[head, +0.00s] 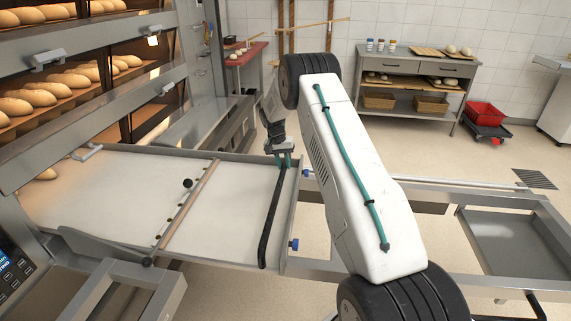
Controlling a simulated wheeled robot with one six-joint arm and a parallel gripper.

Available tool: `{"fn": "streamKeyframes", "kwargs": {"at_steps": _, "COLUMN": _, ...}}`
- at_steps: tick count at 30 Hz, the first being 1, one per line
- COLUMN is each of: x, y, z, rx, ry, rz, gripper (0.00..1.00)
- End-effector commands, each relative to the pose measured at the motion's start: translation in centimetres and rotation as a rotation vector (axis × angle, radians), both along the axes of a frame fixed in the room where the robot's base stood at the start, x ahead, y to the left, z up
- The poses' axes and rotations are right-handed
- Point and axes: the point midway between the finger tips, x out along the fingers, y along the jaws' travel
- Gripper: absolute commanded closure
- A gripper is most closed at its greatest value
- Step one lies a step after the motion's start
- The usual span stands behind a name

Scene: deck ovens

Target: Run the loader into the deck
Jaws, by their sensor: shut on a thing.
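The loader (120,200) is a wide, flat, pale bed in a grey metal frame, level in front of the oven. A black handle bar (270,220) runs along the right end of the loader. A wooden crossbar (188,208) with black knobs lies across the bed.
The upper decks hold several loaves (40,98). The loader's support rails (480,195) run on to the right, beside a grey tray (510,238). A work table (415,70) with boards and a red crate (485,115) on a dolly stand at the back. Open floor lies between.

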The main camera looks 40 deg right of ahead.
Motion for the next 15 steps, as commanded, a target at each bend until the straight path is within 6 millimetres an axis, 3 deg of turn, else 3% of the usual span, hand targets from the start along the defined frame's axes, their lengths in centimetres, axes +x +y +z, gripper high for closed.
{"fn": "streamKeyframes", "kwargs": {"at_steps": 5, "x": 0.39, "y": 0.57, "z": 0.06, "rx": 0.002, "ry": -0.007, "rz": 0.004, "gripper": 1.00}}
{"fn": "streamKeyframes", "kwargs": {"at_steps": 6, "x": 0.41, "y": 0.62, "z": 0.06, "rx": 0.003, "ry": -0.007, "rz": 0.005, "gripper": 0.70}}
{"fn": "streamKeyframes", "kwargs": {"at_steps": 8, "x": 0.41, "y": 0.61, "z": 0.06, "rx": 0.003, "ry": -0.007, "rz": 0.005, "gripper": 0.57}}
{"fn": "streamKeyframes", "kwargs": {"at_steps": 15, "x": 0.11, "y": -0.04, "z": 0.05, "rx": 0.002, "ry": -0.005, "rz": -0.002, "gripper": 0.57}}
